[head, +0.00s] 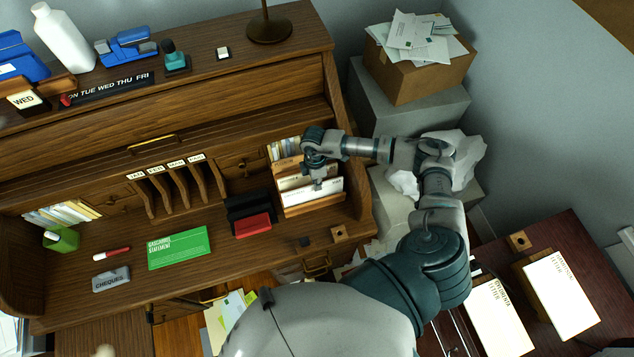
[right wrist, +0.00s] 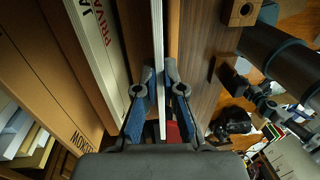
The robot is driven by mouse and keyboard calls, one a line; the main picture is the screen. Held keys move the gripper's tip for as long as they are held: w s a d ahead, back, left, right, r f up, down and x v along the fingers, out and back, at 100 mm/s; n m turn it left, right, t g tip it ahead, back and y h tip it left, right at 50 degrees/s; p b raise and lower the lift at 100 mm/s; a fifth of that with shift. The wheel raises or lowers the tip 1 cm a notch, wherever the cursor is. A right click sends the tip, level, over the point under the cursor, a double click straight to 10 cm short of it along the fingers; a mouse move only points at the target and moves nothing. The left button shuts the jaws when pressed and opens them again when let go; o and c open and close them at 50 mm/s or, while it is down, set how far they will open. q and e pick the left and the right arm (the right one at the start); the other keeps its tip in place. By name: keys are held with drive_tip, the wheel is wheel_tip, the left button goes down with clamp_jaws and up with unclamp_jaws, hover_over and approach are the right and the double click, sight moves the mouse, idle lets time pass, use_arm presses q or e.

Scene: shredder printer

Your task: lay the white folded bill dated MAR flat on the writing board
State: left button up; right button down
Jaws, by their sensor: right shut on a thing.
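My right gripper (head: 318,186) is over the wooden letter rack (head: 312,208) at the right end of the desk. In the right wrist view its two blue-padded fingers (right wrist: 160,100) are shut on a thin white bill (right wrist: 158,40), seen edge-on. In the head view the white bill (head: 300,198) stands upright at the front of the rack, partly behind the fingers. Its date cannot be read. The writing board (head: 130,275) is the wooden desk surface to the left. My left gripper is not in view.
Labelled slots (head: 175,185) stand behind. Another white paper (right wrist: 97,45) is beside the held one. Bare wood shows between items.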

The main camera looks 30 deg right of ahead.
drive_tip(key=shift+a+r, duration=0.1)
drive_tip(key=shift+a, duration=0.15)
drive_tip(key=shift+r, duration=0.2)
wheel_tip(320, 180, up, 7)
drive_tip(key=p, duration=0.6)
drive_tip(key=shift+d+f, duration=0.15)
drive_tip(key=shift+f, duration=0.1)
